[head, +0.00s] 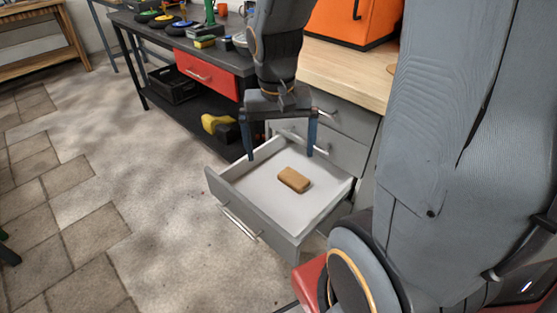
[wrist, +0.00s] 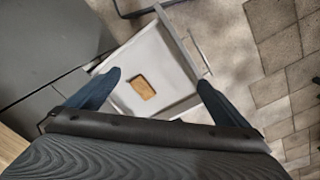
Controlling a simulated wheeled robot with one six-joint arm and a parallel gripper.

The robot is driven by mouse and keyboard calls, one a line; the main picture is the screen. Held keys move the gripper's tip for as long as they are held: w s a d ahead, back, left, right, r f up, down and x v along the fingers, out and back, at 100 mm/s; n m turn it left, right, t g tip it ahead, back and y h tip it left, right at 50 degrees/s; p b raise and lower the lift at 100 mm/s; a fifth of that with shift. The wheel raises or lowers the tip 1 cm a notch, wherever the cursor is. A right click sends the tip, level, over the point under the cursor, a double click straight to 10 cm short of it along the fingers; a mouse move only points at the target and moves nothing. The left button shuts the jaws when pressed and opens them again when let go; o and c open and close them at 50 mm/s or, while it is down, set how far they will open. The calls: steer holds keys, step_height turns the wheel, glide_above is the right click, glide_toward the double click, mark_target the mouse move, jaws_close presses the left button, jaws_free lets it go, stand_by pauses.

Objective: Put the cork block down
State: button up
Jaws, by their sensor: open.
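The cork block (head: 294,179) is a small tan brick lying flat on the white floor of an open grey drawer (head: 222,188). In the wrist view the cork block (wrist: 143,87) lies in the drawer (wrist: 150,45), seen between my fingers. My gripper (head: 281,158) is open and empty, pointing down above the drawer. Its two dark blue fingers are spread wide, apart from the block. The gripper also shows in the wrist view (wrist: 158,84).
A grey cabinet (head: 350,122) with a wooden top stands behind the open drawer, with an orange box (head: 345,20) on it. A dark workbench (head: 150,32) with a red drawer (head: 206,76) stands at the back left. The paved floor (head: 90,150) at left is clear.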

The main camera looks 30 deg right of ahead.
steer(key=s+a+r+n, duration=0.3)
steer(key=s+a+n, duration=0.1)
steer(key=s, duration=0.3)
steer(key=shift+s+r+y, duration=0.2)
steer(key=shift+s+y, duration=0.05)
steer(key=shift+y, duration=0.15)
steer(key=shift+n, duration=0.3)
steer(key=r+p, duration=0.1)
steer(key=p, duration=0.2)
steer(key=r+p, duration=0.2)
steer(key=p, duration=0.1)
steer(key=s+r+p, duration=0.1)
steer(key=r+p, duration=0.1)
steer(key=p, duration=0.2)
steer(key=shift+a+r, duration=0.25)
steer(key=shift+a, duration=0.15)
